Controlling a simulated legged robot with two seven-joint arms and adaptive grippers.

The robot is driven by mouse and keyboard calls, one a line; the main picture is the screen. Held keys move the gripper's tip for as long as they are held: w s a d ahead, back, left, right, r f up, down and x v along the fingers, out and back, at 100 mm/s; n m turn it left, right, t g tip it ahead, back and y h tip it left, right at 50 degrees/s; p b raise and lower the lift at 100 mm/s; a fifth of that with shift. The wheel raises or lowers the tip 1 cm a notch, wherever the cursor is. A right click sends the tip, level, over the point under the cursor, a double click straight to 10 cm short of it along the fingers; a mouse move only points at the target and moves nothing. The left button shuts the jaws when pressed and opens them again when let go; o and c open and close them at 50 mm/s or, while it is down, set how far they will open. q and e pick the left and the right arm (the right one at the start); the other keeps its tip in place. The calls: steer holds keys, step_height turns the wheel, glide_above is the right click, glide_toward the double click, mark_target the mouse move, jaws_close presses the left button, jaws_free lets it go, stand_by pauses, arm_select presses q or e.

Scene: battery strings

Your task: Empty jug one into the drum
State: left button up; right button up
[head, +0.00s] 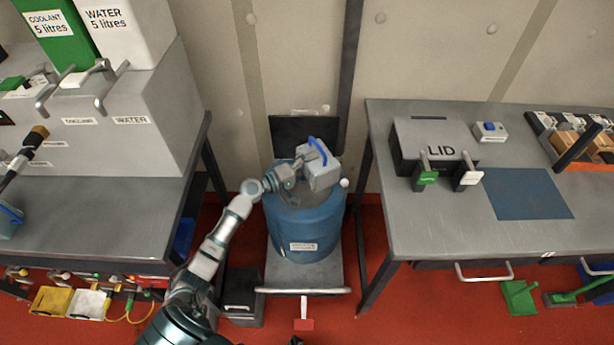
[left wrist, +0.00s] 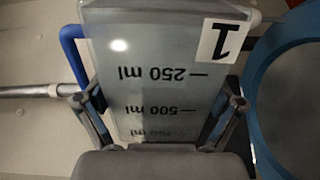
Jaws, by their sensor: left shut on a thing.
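Jug one (head: 323,178) is a pale grey, translucent jug with a blue handle, held over the top of the blue drum (head: 303,232). My left gripper (head: 300,172) is shut on it. In the left wrist view the jug (left wrist: 160,65) sits between the two fingers, with a "1" label and its 250 ml and 500 ml marks upside down. It looks tilted in the head view. The drum's blue rim (left wrist: 255,75) shows at the right of the wrist view. The jug and gripper hide part of the drum's top, and I cannot tell whether liquid is flowing. My right gripper is out of view.
The drum stands on a grey trolley (head: 325,276) between two benches. The left bench (head: 95,215) carries a grey cabinet with coolant and water containers. The right bench (head: 440,215) carries a lid box (head: 408,150) and a blue mat (head: 530,194).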

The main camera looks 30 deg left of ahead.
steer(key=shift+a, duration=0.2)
arm_select(q)
steer(key=shift+a+r, duration=0.1)
steer(key=shift+r, duration=0.05)
steer(key=shift+w+a+r+n+p, duration=0.1)
steer(key=shift+r+n+p, duration=0.05)
steer(key=shift+n+p, duration=0.25)
steer(key=shift+w+a+r+n, duration=0.1)
steer(key=shift+a+r+n, duration=0.05)
steer(key=shift+n, duration=0.25)
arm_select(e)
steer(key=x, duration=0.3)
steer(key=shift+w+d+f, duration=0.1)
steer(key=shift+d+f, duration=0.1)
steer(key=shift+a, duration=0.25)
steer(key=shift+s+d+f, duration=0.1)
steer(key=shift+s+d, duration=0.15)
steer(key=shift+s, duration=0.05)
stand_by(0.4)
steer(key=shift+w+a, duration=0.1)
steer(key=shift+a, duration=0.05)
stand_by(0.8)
